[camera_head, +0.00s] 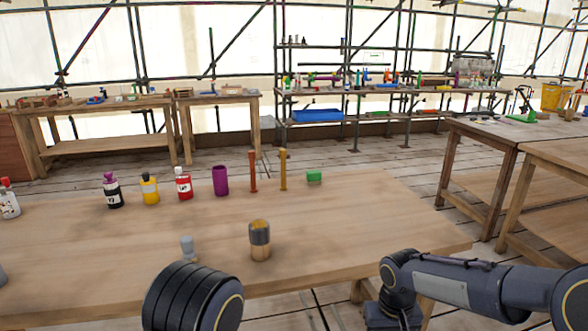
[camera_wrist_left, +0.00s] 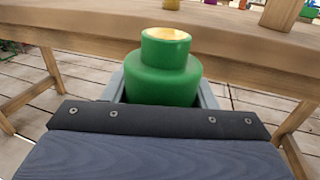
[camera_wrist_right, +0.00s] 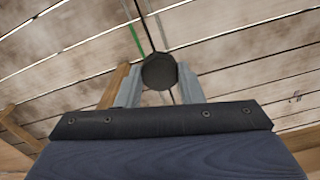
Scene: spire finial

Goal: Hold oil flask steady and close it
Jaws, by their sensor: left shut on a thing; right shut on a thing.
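In the left wrist view a green flask (camera_wrist_left: 163,75), with a wide body and narrower neck, sits between the fingers of my left gripper (camera_wrist_left: 163,92). The gripper is shut on its body. The flask's top shows a pale gold disc with no cap on it. In the right wrist view my right gripper (camera_wrist_right: 159,84) is shut on a small dark, many-sided round piece (camera_wrist_right: 159,71), which looks like a cap. Plank floor shows behind it. Neither gripper's fingers nor the flask can be made out in the head view.
The wooden table (camera_head: 370,220) carries several bottles, a purple cup (camera_head: 220,181), two upright posts, a green block (camera_head: 314,177), a tin-like cylinder (camera_head: 260,242) and a small grey piece (camera_head: 188,249). The table's right part is clear. Other tables stand at the right and back.

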